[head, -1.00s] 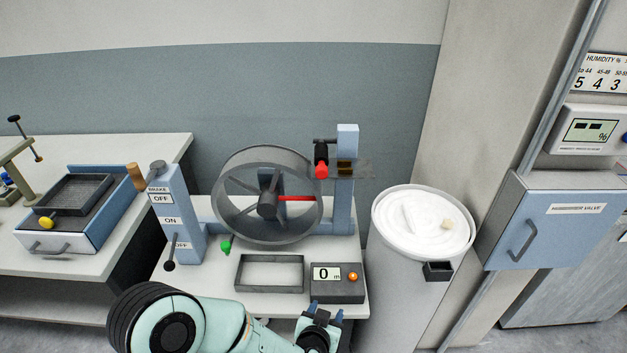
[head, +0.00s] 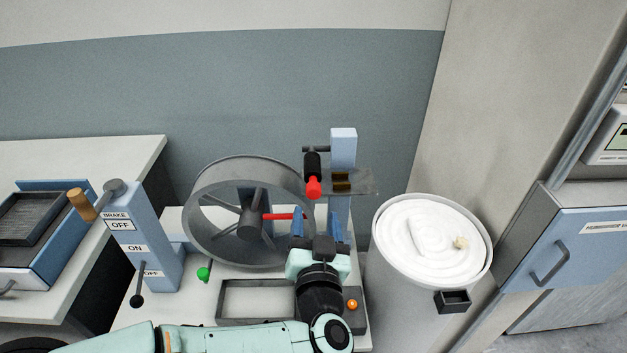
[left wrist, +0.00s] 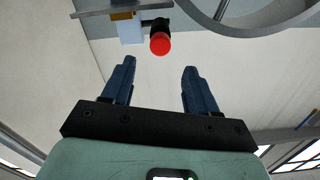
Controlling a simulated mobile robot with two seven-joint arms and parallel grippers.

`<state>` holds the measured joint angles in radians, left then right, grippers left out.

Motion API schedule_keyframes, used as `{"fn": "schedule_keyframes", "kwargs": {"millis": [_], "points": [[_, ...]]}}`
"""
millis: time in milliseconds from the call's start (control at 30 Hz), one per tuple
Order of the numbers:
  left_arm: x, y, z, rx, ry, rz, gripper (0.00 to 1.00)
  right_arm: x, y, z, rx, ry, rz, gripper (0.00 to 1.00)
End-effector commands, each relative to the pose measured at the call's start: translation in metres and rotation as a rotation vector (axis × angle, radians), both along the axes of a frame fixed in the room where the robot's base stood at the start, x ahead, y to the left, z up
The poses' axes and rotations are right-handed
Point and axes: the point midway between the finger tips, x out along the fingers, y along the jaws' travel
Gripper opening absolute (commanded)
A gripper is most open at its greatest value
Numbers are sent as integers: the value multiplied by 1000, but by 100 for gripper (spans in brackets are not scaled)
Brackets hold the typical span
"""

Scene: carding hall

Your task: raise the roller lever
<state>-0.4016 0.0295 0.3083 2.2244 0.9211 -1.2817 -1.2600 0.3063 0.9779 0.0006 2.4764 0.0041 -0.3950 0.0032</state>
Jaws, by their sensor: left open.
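The lever is a black arm (head: 312,165) with a red knob (head: 314,187) at its lower front end. It hangs beside a light blue post (head: 343,150) at the back of the bench. My left gripper (head: 316,222) is open, pointing at the lever from below and in front. Its two blue fingers are apart with nothing between them. In the left wrist view the red knob (left wrist: 160,43) shows just beyond and between the fingertips (left wrist: 158,66), with no contact visible. My right gripper is not in view.
A grey drum wheel (head: 197,215) with a red bar stands just left of the gripper. A brake box (head: 148,225) stands further left. A white-topped can (head: 400,220) is on the right. A clear plate (head: 362,182) juts from the post. The wall behind is bare.

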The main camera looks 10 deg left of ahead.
Motion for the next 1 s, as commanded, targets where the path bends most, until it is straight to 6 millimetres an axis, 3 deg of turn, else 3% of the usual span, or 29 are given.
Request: {"fn": "schedule_keyframes", "kwargs": {"millis": [300,500,933,967,1000], "points": [[67,19,-1,-1,2,3,58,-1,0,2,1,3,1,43],[93,27,-1,0,2,1,58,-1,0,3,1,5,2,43],[103,30,-1,0,2,1,58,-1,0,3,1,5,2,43],[103,30,-1,0,2,1,52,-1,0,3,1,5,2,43],[103,30,-1,1,1,0,39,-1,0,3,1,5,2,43]]}}
